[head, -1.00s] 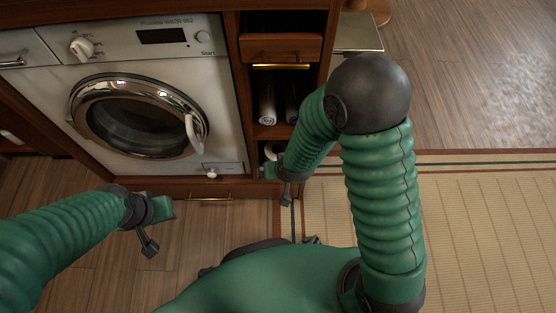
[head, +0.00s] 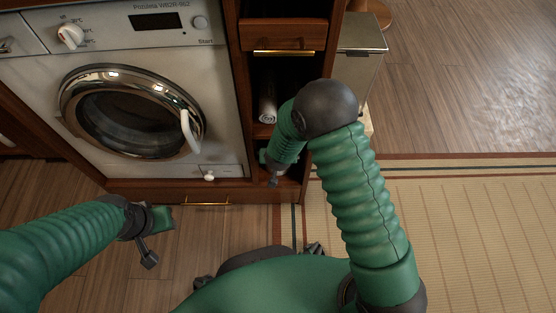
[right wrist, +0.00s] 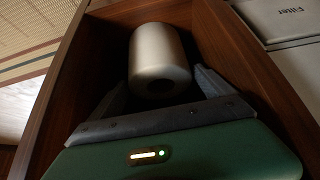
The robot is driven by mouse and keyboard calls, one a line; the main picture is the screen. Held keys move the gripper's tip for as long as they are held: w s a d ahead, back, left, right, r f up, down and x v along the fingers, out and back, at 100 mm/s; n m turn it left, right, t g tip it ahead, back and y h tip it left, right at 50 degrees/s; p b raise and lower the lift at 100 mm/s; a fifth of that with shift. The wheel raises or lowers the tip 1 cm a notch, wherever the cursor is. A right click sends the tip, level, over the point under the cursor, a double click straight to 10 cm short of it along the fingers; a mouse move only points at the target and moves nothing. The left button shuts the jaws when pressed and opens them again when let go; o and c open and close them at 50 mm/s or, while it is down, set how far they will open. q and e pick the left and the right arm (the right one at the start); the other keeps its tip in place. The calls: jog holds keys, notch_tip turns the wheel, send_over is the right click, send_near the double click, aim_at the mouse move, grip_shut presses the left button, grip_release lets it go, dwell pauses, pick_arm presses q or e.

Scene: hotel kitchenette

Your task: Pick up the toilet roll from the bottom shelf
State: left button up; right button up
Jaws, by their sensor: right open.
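The white toilet roll (right wrist: 160,55) stands out pale inside the dark bottom shelf (right wrist: 205,18) in the right wrist view, its round end with the dark core hole facing my gripper. My right gripper (right wrist: 162,84) is open, with one grey finger to each side of the roll and nothing clamped. In the head view my right gripper (head: 272,172) is at the opening of the bottom compartment, and my arm hides the roll. My left gripper (head: 154,240) is over the wood floor at the left, away from the shelf; its jaw state is unclear.
A washing machine (head: 222,120) stands left of the shelf unit. A rolled white item (head: 267,103) lies on the shelf above. Wooden side walls enclose the compartment closely. A metal bin (head: 360,70) stands right of the unit. The tatami mat (head: 470,220) is clear.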

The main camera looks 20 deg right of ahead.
jog(key=b+x, duration=0.1)
jog(key=x, duration=0.1)
jog(key=b+x, duration=0.1)
jog(key=x, duration=0.1)
jog(key=shift+s+f, duration=0.15)
jog(key=shift+s, duration=0.1)
jog(key=shift+w+d+f, duration=0.1)
jog(key=shift+w+f, duration=0.15)
jog(key=shift+w, duration=0.05)
jog(key=shift+r, duration=0.15)
jog(key=shift+c, duration=0.4)
jog(key=c, duration=1.1)
jog(key=shift+r, duration=0.1)
